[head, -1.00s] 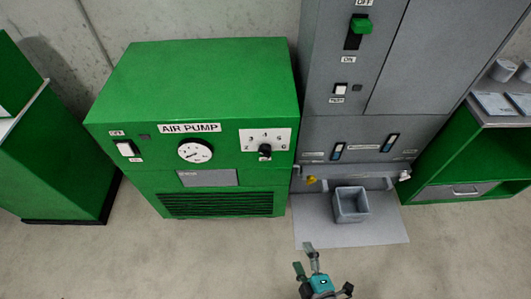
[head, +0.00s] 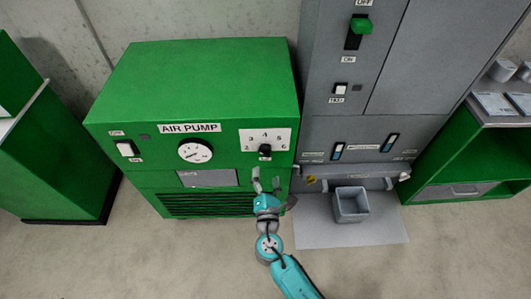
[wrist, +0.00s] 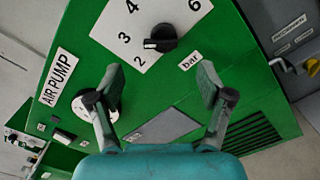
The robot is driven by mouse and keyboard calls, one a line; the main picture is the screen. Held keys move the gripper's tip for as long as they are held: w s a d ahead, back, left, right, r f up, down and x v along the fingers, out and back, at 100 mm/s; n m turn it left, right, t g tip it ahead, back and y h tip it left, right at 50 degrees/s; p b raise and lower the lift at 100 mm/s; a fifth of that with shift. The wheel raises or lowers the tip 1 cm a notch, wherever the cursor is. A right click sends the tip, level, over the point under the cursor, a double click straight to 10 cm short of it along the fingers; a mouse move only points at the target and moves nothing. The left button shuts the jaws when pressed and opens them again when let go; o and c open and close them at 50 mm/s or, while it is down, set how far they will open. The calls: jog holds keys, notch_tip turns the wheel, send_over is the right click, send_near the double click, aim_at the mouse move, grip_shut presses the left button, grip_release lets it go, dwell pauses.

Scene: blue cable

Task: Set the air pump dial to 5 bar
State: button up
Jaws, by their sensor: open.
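The green air pump (head: 200,85) stands at centre left in the head view. Its black dial knob (wrist: 160,38) sits on a white plate (head: 250,140) numbered 2 to 6; the knob also shows in the head view (head: 264,153). In the wrist view the knob's white mark points left, roughly between 2 and 3. My gripper (head: 266,180) is open and empty, just below the knob in the head view. In the wrist view its two fingers (wrist: 158,78) are spread below the knob, apart from it. Nothing hides the knob.
The pump front also carries a round gauge (head: 195,151) and a white switch (head: 125,148). A grey cabinet (head: 330,130) adjoins on the right, with a grey box (head: 350,203) on a mat below. The floor in front is clear.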

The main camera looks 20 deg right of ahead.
aim_at(266, 154)
jog(key=x, duration=0.9)
jog(key=shift+w+d+f, duration=0.1)
jog(key=shift+w+d, duration=0.05)
jog(key=shift+w, duration=0.2)
jog(key=c, duration=1.2)
